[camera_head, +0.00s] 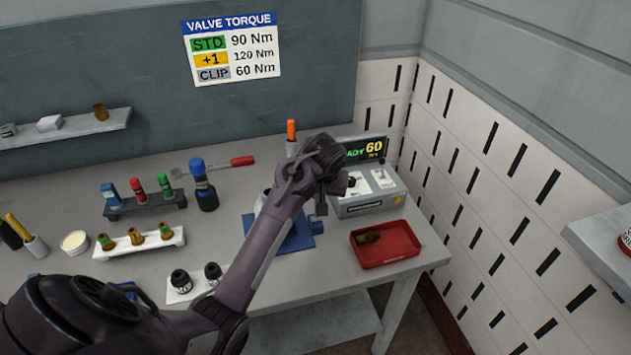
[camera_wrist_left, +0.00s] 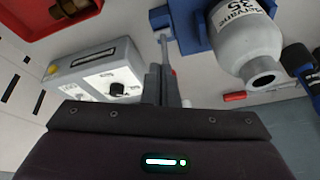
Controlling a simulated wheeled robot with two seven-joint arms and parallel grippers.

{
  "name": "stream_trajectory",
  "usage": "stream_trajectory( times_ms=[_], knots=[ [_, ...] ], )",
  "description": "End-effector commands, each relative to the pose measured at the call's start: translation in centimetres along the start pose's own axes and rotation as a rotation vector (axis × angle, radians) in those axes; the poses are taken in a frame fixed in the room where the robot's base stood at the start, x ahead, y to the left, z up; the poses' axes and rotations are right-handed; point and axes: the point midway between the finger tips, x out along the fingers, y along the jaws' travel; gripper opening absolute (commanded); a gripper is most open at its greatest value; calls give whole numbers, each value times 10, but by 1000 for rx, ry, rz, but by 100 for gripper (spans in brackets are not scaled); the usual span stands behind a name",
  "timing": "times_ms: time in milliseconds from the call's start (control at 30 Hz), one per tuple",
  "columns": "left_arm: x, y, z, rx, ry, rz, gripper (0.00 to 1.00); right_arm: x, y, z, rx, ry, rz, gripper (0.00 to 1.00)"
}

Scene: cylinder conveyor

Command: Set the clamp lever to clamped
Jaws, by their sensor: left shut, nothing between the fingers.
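The blue clamp base (camera_head: 303,243) stands on the bench, partly hidden behind my left arm. In the left wrist view the blue clamp (camera_wrist_left: 192,35) holds a grey valve body (camera_wrist_left: 240,40) marked 35. A thin grey lever rod (camera_wrist_left: 165,48) runs from the clamp towards my fingers, with a small reddish part beside them; whether they touch I cannot tell. My left gripper (camera_head: 321,208) points down just right of the clamp, shut and empty; its fingers also show in the left wrist view (camera_wrist_left: 163,85). My right gripper is out of view.
A controller box (camera_head: 368,205) reading 60 is right of my gripper. A red tray (camera_head: 412,251) with a brass part is at front right. An orange-topped upright item (camera_head: 291,130) stands behind. A dark blue bottle (camera_head: 206,197) and socket racks (camera_head: 140,243) are left.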

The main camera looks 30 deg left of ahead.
Motion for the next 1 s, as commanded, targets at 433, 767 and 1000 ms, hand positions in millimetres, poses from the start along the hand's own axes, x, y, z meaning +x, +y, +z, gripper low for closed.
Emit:
stream_trajectory(
  times_ms=[433, 767, 1000],
  knots=[
    [-57, -23, -84, -230, 15, -22, 0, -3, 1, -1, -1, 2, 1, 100],
    [-54, -23, -84, -227, 15, -22, 0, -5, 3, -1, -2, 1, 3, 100],
    [-21, -25, -85, -225, 12, -26, 0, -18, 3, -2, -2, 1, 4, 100]
  ],
)
